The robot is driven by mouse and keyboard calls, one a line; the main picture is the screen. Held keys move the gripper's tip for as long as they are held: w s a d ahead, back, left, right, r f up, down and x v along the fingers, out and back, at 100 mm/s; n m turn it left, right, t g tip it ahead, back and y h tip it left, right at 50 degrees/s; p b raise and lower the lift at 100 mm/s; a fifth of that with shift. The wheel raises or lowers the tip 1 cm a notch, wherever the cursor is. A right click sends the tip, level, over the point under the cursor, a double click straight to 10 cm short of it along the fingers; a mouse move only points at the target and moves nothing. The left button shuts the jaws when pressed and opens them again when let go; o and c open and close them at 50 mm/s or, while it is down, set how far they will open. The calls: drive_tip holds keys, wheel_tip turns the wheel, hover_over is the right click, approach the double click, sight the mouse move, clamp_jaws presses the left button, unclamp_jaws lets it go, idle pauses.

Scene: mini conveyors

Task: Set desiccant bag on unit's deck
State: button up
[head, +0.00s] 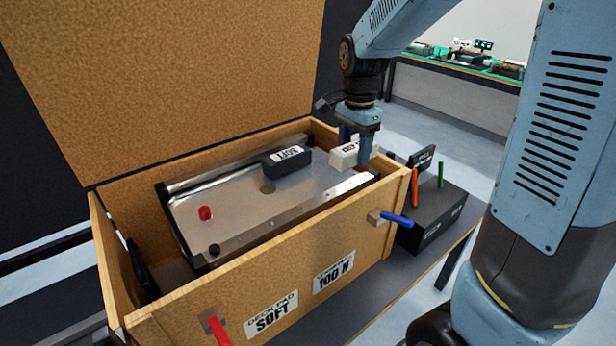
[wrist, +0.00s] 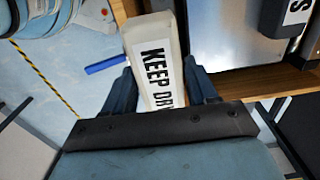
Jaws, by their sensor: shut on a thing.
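The desiccant bag (wrist: 158,55) is a white block with a "KEEP DRY" style label, partly cut off in the wrist view. My gripper (wrist: 160,88) is shut on it, with a dark finger on each side. In the head view my gripper (head: 357,150) holds the bag (head: 343,157) at the right end of the unit's deck (head: 240,195), a flat silver plate inside an open wooden crate. I cannot tell whether the bag touches the deck. A dark block labelled "SOFT" (head: 287,161) lies on the deck left of the bag.
The wooden crate (head: 205,285) has its lid (head: 170,80) raised at the back. A dark box (head: 436,215) with coloured sticks stands at right.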

drive_tip(key=w+a+f, duration=0.3)
drive_tip(key=w+a, duration=0.1)
drive_tip(key=a, duration=0.3)
hover_over(308, 186)
wheel_tip(308, 186, down, 6)
drive_tip(key=shift+s+r, duration=0.1)
drive_tip(key=shift+a+f, duration=0.1)
drive_tip(key=shift+f, duration=1.45)
drive_tip(key=shift+f, duration=0.1)
drive_tip(key=o, duration=1.1)
